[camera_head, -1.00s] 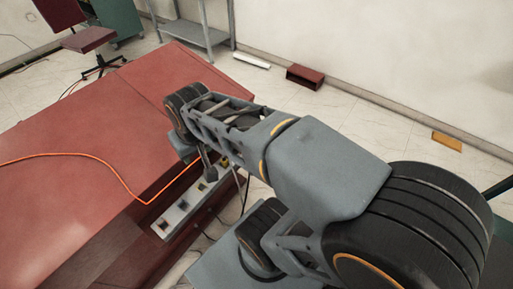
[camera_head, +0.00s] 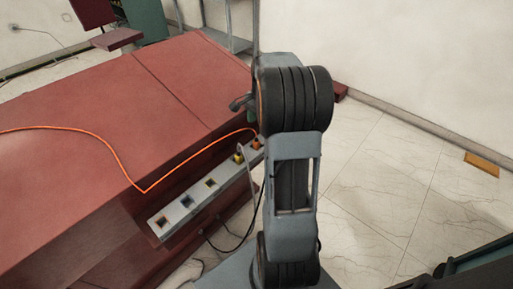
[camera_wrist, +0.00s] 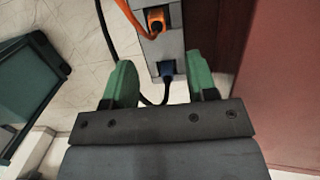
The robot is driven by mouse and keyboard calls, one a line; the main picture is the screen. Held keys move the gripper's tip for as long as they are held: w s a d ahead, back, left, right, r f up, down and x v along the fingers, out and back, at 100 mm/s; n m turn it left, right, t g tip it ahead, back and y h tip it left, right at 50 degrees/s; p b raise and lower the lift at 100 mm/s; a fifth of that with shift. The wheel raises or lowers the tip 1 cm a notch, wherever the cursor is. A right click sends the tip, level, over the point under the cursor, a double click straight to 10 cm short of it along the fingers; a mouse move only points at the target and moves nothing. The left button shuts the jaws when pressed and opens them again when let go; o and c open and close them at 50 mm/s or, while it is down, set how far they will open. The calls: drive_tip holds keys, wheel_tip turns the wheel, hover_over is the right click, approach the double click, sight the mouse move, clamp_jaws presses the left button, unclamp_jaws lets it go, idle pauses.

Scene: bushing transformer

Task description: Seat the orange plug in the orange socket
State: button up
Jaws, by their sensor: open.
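The orange plug (camera_head: 256,144), on an orange cable, is at the far end of the grey socket strip in the head view. In the wrist view the orange plug (camera_wrist: 156,19) is at the strip, top centre, with its cable curving round it. The orange socket cannot be told apart from the plug, so I cannot tell how deep it sits. My gripper (camera_wrist: 161,64) is open and empty, its green fingers wide apart, below the orange plug in the wrist view. In the head view my arm mostly hides the gripper.
The socket strip (camera_head: 173,214) runs along the red bench's (camera_head: 90,105) side. A yellow plug (camera_head: 238,158) is beside the orange one.

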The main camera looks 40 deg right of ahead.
sight(256, 140)
drive_tip(key=f, duration=0.3)
drive_tip(key=shift+a+f, duration=0.15)
drive_tip(key=shift+a, duration=0.05)
drive_tip(key=shift+s+a+f+b, duration=0.1)
drive_tip(key=shift+a+f+b, duration=0.15)
drive_tip(key=shift+f, duration=0.65)
drive_tip(key=shift+s+a+f+b, duration=0.1)
drive_tip(key=shift+f+b, duration=0.1)
drive_tip(key=shift+f, duration=0.75)
drive_tip(key=shift+s+a+f+b, duration=0.1)
drive_tip(key=shift+a+f+b, duration=0.15)
drive_tip(key=shift+f, duration=0.65)
drive_tip(key=shift+c, duration=0.3)
clamp_jaws()
